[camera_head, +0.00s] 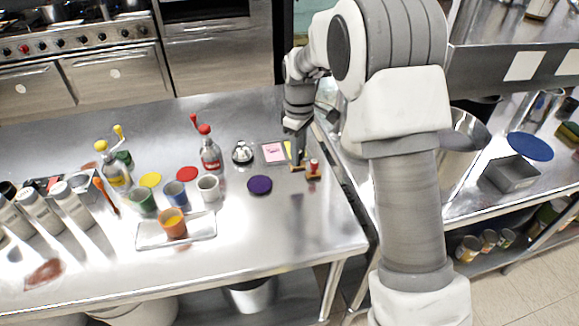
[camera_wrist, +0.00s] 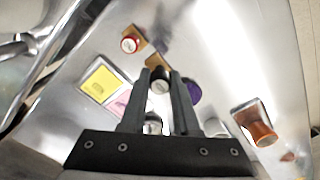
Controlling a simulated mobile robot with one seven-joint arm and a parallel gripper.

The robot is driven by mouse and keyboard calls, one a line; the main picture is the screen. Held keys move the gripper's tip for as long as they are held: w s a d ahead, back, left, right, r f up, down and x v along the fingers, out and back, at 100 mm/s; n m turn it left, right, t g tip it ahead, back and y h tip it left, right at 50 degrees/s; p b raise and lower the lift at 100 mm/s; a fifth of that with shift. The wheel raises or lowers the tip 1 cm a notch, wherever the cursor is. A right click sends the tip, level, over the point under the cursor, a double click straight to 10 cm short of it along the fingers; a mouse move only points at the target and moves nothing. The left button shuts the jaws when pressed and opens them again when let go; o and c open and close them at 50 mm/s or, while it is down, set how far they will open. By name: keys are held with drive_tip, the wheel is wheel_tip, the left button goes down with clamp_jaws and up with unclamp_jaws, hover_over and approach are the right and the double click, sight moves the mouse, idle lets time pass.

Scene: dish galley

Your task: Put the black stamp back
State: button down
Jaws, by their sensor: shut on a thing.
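My gripper (camera_wrist: 161,72) is shut on the black stamp (camera_wrist: 160,86), whose dark round top shows between the two fingers in the wrist view. A brown wooden block (camera_wrist: 154,62) shows just past the fingertips; I cannot tell whether it touches the stamp. In the head view my gripper (camera_head: 298,158) points down near the right end of the steel table, low over that brown block (camera_head: 297,168). The red stamp (camera_head: 313,166) stands close by on the right on its own brown piece; it also shows in the wrist view (camera_wrist: 129,45).
A pink note (camera_head: 273,152) and a yellow note (camera_wrist: 100,82) lie beside the gripper. A purple disc (camera_head: 260,185), a bell (camera_head: 242,153) and several cups stand to the left. The steel table's (camera_head: 310,225) front right is clear.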

drive_tip(key=shift+w+a+f, duration=0.25)
drive_tip(key=shift+a+f, duration=0.15)
drive_tip(key=shift+a, duration=0.2)
drive_tip(key=shift+w+a+f, duration=0.2)
drive_tip(key=shift+a+f, duration=0.2)
drive_tip(key=shift+a, duration=0.15)
drive_tip(key=shift+f, duration=1.9)
drive_tip(key=shift+f, duration=0.2)
drive_tip(key=c, duration=0.7)
unclamp_jaws()
drive_tip(key=shift+o, duration=0.2)
drive_tip(key=shift+r, duration=0.1)
